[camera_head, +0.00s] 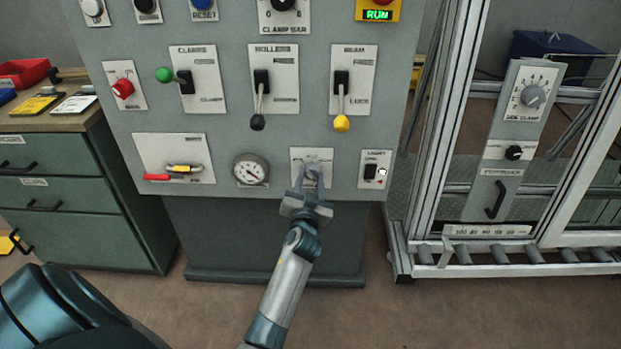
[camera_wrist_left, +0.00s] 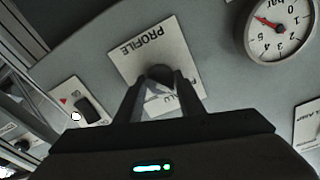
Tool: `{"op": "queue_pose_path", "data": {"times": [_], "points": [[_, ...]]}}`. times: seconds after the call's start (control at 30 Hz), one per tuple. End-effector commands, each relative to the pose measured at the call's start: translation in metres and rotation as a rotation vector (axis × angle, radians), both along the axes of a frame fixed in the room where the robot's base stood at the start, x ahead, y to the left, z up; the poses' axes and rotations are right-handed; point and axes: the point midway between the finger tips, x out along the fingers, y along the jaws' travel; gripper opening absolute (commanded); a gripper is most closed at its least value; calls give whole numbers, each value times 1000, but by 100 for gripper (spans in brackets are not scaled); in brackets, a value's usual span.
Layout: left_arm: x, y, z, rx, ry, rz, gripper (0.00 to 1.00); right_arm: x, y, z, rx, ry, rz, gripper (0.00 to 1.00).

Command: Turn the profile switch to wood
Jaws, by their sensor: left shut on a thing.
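The profile switch is a dark round knob (camera_wrist_left: 161,74) on a white plate (camera_wrist_left: 150,48) marked PROFILE, upside down in the left wrist view. In the head view its plate (camera_head: 325,155) is low on the grey panel, between the gauge and the light switch. My left gripper (camera_head: 311,177) is at the plate, its fingers (camera_wrist_left: 158,88) on either side of the knob and shut on it. The fingers hide much of the knob. Lettering ending in "ALU" shows beside the fingers; the wood mark and the knob's pointer cannot be made out. My right gripper is not in view.
The pressure gauge (camera_head: 250,170) is left of the profile plate and the light switch (camera_head: 374,169) close on its right. Several levers, such as the yellow-knobbed one (camera_head: 341,123), hang above. A green drawer cabinet (camera_head: 70,195) stands left, an aluminium frame (camera_head: 440,120) right.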

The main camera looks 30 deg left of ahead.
Motion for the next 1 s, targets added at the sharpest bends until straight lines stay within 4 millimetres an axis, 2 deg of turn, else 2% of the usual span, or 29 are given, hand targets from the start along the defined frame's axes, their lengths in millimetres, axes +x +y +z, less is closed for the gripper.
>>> {"op": "queue_pose_path", "data": {"times": [0.6,1.0], "points": [[0,0,3,439,269,-1,12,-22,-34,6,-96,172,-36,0],[0,1,4,765,469,0,12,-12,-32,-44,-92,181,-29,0]]}}
